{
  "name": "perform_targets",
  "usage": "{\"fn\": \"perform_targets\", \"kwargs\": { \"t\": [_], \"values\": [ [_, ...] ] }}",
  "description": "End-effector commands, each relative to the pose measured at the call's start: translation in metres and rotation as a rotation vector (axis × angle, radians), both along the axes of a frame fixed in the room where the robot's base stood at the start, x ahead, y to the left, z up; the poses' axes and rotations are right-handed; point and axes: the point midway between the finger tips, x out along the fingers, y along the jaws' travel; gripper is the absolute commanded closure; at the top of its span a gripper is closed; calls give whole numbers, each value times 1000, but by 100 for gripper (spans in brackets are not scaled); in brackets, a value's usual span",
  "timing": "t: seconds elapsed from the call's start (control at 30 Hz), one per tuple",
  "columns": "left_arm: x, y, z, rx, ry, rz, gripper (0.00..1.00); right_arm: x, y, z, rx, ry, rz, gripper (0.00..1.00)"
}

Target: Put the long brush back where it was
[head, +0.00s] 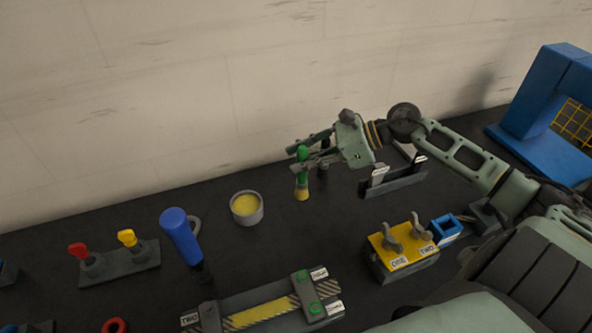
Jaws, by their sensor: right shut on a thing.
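My right gripper (299,160) comes in from the right and is shut on a brush (302,183) with a green handle and yellowish bristles. It holds the brush roughly upright, bristles down, to the right of a round grey pot (247,208) with yellow contents. The bristles look clear of the table, though the height is hard to judge. My left gripper is not in view.
A blue-handled tool (181,238) stands left of the pot. A base with red and yellow knobs (120,264) is further left. A striped fixture (262,311) and a yellow-topped block (402,250) are nearer. A blue frame (545,110) stands at right. The wall is close behind.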

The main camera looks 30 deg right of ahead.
Motion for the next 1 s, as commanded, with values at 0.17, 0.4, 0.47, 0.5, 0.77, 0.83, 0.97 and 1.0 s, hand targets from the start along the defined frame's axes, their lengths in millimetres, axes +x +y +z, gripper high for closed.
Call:
{"fn": "perform_targets", "kwargs": {
  "t": [0.17,0.4,0.47,0.5,0.77,0.83,0.97,1.0],
  "values": [
    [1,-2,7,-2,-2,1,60,13,8,-7,2,-2,0,100],
    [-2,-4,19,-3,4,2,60,15,11,-28,6,5,-1,100],
    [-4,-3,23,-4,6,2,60,16,10,-37,5,3,-3,100],
    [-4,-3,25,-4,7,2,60,15,10,-42,4,2,-2,100],
    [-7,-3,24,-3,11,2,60,15,10,-51,0,0,1,100],
    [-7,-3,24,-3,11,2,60,15,10,-51,0,0,1,100],
    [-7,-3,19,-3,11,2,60,15,10,-55,0,0,1,100],
    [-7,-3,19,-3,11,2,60,15,10,-55,0,0,1,80]
  ]
}}
